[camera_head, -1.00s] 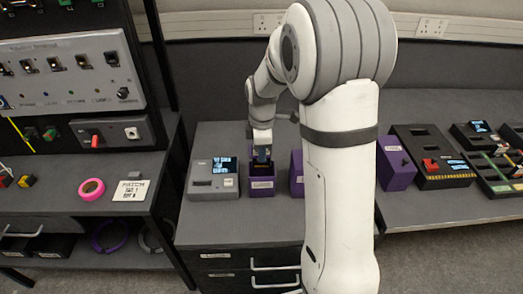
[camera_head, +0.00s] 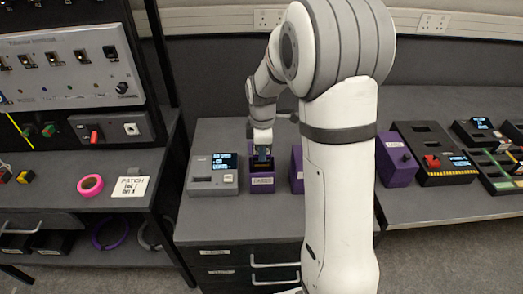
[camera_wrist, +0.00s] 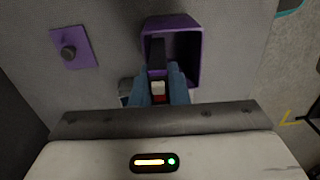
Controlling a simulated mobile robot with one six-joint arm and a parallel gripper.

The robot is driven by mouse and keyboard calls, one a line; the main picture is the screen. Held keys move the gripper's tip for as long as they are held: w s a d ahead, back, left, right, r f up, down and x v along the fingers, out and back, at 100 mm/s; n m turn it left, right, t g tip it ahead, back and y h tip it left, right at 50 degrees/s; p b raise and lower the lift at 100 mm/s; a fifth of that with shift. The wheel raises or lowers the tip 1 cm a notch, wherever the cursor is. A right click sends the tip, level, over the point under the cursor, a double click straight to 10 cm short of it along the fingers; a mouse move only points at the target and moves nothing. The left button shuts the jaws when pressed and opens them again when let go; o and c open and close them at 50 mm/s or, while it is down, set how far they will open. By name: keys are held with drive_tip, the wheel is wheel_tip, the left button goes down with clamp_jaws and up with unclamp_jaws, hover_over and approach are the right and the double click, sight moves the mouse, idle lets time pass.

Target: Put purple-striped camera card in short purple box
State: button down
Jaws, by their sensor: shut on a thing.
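The short purple box (camera_head: 262,185) stands open-topped on the grey cabinet, with a white label on its front. It also shows in the wrist view, where its purple rim (camera_wrist: 195,72) surrounds a dark inside. My gripper (camera_head: 262,157) is just above the box, pointing down. In the wrist view my gripper (camera_wrist: 159,88) is shut on a dark card (camera_wrist: 157,55) with white and red marks near the fingers. The card's far end overlaps the box opening at its left side; I cannot tell how deep it reaches.
A grey device with a screen (camera_head: 212,180) stands close left of the box. Another purple block (camera_head: 296,170) is close on the right, partly behind my arm. A larger purple box (camera_head: 396,160) and dark devices (camera_head: 436,160) stand further right.

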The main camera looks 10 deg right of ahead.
drive_tip(key=shift+f, duration=0.2)
drive_tip(key=shift+f+b, duration=0.3)
drive_tip(key=shift+b, duration=0.05)
drive_tip(key=c, duration=1.3)
unclamp_jaws()
drive_tip(key=shift+c, duration=1.3)
drive_tip(key=shift+r+p, duration=2.8)
drive_tip(key=shift+r, duration=1.2)
drive_tip(key=shift+r, duration=0.1)
